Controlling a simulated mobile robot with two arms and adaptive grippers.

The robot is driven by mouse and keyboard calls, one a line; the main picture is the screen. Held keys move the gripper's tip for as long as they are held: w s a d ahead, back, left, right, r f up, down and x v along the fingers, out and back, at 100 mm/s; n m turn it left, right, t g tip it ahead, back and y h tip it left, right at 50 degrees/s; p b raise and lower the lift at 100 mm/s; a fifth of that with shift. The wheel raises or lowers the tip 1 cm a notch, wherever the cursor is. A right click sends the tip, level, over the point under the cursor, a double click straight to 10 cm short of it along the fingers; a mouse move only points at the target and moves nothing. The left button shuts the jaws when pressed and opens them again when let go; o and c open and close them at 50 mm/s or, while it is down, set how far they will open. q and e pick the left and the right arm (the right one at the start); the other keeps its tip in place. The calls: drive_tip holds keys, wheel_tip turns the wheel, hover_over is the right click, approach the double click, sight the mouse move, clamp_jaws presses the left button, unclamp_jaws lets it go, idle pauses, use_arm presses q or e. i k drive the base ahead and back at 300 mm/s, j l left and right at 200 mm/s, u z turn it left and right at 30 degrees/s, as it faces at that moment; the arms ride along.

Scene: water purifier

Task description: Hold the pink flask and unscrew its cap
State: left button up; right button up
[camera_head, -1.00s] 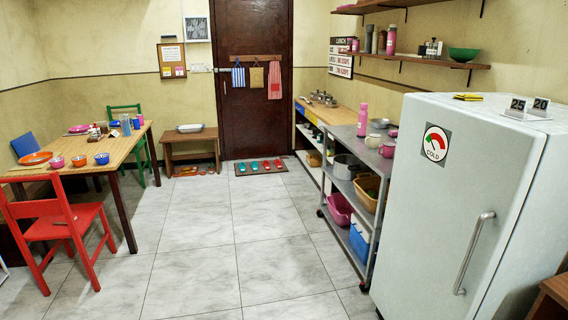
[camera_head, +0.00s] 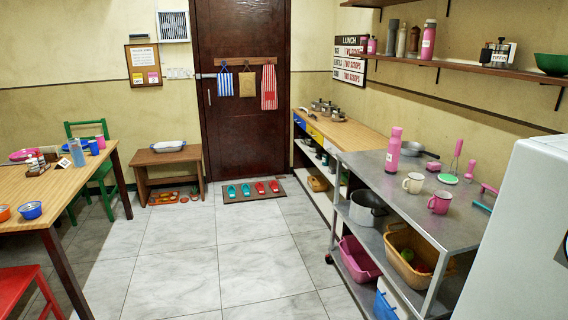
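A tall pink flask (camera_head: 393,150) stands upright on top of the grey metal shelf cart at the right. Its pink cap (camera_head: 396,132) is on it. Another pink bottle with a white label (camera_head: 428,40) stands on the upper wall shelf, and a small pink container (camera_head: 371,45) stands farther along it. Neither of my grippers is in view.
The cart top (camera_head: 440,215) also holds a white mug (camera_head: 413,182), a pink mug (camera_head: 439,202), a pan and pink utensils. The white fridge (camera_head: 520,230) stands at the near right. The table (camera_head: 70,190) is at the left. Tiled floor (camera_head: 220,260) between them is clear.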

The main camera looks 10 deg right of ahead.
sight(392, 163)
drive_tip(key=i+z, duration=0.15)
drive_tip(key=i, duration=0.3)
drive_tip(key=i+j+z, duration=0.15)
drive_tip(key=i, duration=0.35)
drive_tip(key=i+j+z, duration=0.15)
drive_tip(key=i, duration=0.3)
drive_tip(key=i+j+z, duration=0.15)
drive_tip(key=i, duration=0.3)
